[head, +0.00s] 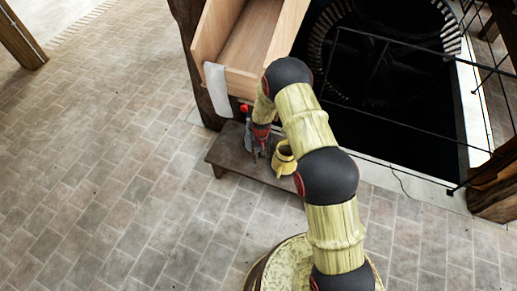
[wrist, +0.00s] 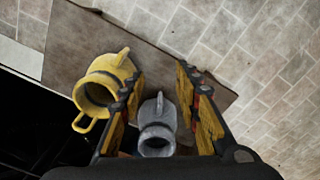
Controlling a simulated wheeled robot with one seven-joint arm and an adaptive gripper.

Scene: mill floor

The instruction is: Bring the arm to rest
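My gripper (head: 260,153) is low over a small dark wooden bench (head: 225,151), at the end of my bent arm. In the wrist view its two yellow and black fingers (wrist: 160,78) stand apart. A grey metal jug (wrist: 157,128) shows between them, with narrow gaps at its sides; I cannot tell whether a finger touches it. A yellow jug (wrist: 103,82) stands on the bench, just outside the left finger in the wrist view. It also shows in the head view (head: 284,160), to the right of my gripper. The grey jug is mostly hidden in the head view.
An open wooden chute (head: 242,50) with a pale cloth (head: 217,90) over its edge rises behind the bench. A dark pit with a large gear wheel (head: 385,60) and thin black rails (head: 400,45) lies to the right. The paved floor (head: 100,150) at left is clear.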

